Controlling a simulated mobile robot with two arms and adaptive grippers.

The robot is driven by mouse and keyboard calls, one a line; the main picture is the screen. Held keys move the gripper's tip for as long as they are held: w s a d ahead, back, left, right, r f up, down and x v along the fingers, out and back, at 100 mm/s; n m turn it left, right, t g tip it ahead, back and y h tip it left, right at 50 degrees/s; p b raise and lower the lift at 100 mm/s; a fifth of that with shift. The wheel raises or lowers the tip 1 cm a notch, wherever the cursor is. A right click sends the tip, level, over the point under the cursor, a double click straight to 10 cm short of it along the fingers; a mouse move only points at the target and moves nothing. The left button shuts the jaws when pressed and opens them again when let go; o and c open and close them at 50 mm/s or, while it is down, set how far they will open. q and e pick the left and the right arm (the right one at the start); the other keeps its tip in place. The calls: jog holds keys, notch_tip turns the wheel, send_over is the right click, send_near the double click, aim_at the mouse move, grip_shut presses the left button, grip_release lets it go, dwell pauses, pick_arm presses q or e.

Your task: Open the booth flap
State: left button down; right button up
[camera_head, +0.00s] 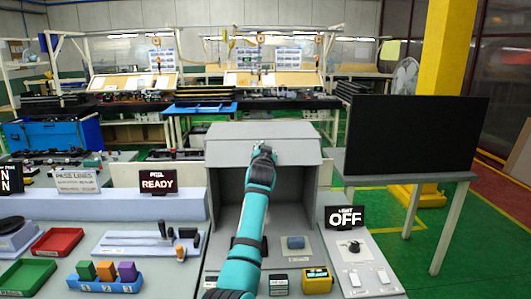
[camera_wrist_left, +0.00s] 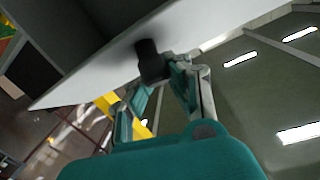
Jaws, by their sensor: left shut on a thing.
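The grey booth (camera_head: 312,185) stands in the middle of the head view. Its pale grey flap (camera_head: 225,152) is at the top, raised and tilted, and the front below it is open. The flap also shows as a pale panel in the left wrist view (camera_wrist_left: 95,82). My left gripper (camera_head: 262,151) is up at the flap's lower edge and is shut on the flap's dark handle (camera_wrist_left: 150,58). My teal forearm hides the middle of the booth's opening. My right gripper is not in view.
A light panel with an OFF sign (camera_head: 345,217) is at right. A READY sign (camera_head: 158,181) and coloured blocks (camera_head: 106,270) are at left. A black screen (camera_head: 415,132) stands behind right.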

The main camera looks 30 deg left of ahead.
pick_arm(q)
jog(key=shift+r, duration=0.25)
dwell(0.6)
jog(key=c, duration=1.7)
grip_release()
jog(key=o, duration=0.6)
jog(key=shift+s+r, duration=0.1)
jog(key=shift+s, duration=0.3)
jog(key=shift+w+f, duration=0.2)
jog(key=shift+f, duration=0.05)
jog(key=v, duration=1.2)
jog(key=shift+r, duration=0.1)
jog(key=shift+c, duration=0.4)
